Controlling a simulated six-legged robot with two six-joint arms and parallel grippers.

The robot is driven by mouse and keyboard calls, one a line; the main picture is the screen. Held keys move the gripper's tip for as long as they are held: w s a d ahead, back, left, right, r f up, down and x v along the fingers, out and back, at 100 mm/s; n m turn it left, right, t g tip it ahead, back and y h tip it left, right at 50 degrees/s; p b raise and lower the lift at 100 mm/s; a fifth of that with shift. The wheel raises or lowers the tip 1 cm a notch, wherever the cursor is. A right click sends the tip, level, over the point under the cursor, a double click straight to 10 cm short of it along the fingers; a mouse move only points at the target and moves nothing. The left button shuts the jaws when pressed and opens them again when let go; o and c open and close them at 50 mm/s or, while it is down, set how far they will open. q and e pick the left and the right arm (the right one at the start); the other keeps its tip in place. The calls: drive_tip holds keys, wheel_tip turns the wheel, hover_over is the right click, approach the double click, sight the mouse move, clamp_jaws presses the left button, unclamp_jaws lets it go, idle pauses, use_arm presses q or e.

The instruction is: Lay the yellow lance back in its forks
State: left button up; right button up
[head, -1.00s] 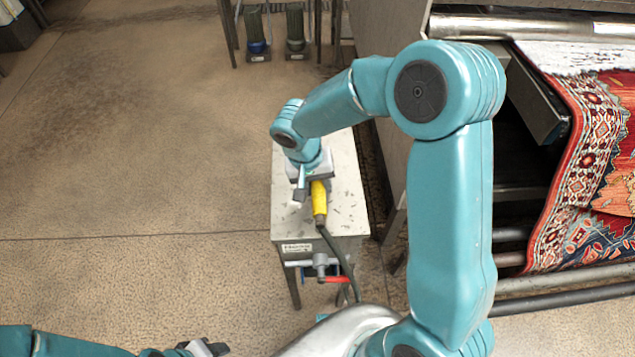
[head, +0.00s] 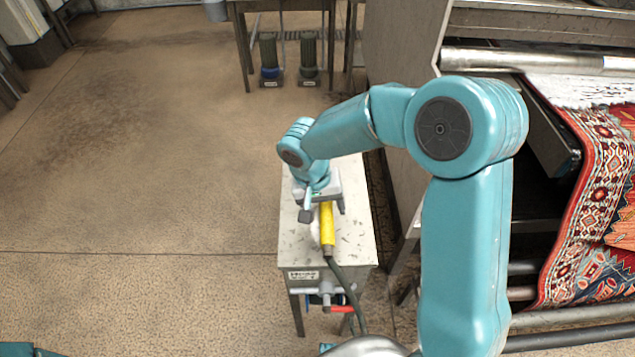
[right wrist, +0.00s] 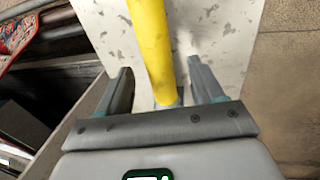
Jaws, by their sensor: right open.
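The yellow lance (head: 327,228) lies lengthwise over the white scuffed top of a small stand (head: 355,215), near its front edge. A dark hose (head: 345,283) runs from its near end over that edge. My right gripper (head: 323,211) is open above the lance, with one finger on each side. In the right wrist view the yellow lance (right wrist: 151,40) passes between the two spread fingers of the gripper (right wrist: 160,75), with a gap on both sides. I cannot make out the forks. My left gripper is out of view.
A red-handled valve (head: 340,309) sits under the stand's front edge. The rug machine with a patterned red rug (head: 590,200) stands close on the right. A table (head: 285,5) with two dark cylinders under it is at the back. The floor on the left is clear.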

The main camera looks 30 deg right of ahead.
wheel_tip(320, 180, up, 14)
drive_tip(key=a, duration=0.2)
drive_tip(key=shift+w+a+f+p, duration=0.15)
drive_tip(key=shift+w+a+p, duration=0.15)
drive_tip(key=shift+w, duration=0.15)
drive_tip(key=shift+s, duration=0.1)
